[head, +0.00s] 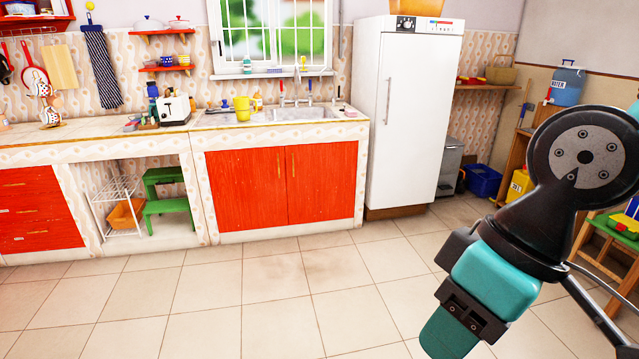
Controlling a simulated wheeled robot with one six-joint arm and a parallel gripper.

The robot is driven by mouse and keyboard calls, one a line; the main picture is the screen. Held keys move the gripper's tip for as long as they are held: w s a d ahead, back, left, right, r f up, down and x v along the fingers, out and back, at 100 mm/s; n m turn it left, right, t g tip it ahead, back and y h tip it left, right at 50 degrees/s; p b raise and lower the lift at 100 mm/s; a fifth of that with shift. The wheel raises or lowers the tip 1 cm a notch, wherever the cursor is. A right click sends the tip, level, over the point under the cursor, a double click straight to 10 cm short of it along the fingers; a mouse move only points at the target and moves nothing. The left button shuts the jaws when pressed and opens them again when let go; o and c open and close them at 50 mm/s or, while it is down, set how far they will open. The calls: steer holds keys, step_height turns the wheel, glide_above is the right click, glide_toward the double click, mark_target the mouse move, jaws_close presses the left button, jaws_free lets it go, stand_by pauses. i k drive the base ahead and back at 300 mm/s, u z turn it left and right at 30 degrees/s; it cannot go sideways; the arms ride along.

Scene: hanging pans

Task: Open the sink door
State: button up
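The sink cabinet has two red doors below the counter in the head view. The left red door (247,188) and the right red door (322,181) are both shut, with slim vertical handles near the seam between them. The sink (290,114) is set in the counter above them. My gripper (450,335) is at the lower right, in front of and well apart from the doors. Its teal part points down, and its fingertips are not clearly seen, so I cannot tell whether it is open or shut.
A white fridge (415,115) stands right of the sink cabinet. Left of it is an open bay with a green step stool (167,192) and a white wire rack (118,205). The tiled floor (250,290) before the doors is clear. A wooden shelf stands at the right.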

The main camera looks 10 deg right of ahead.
mark_target(321, 177)
steer(key=u, duration=0.35)
steer(key=i, duration=1.05)
steer(key=u, duration=0.5)
steer(key=i, duration=2.2)
steer(key=z, duration=0.85)
steer(key=i, duration=1.1)
steer(key=z, duration=0.4)
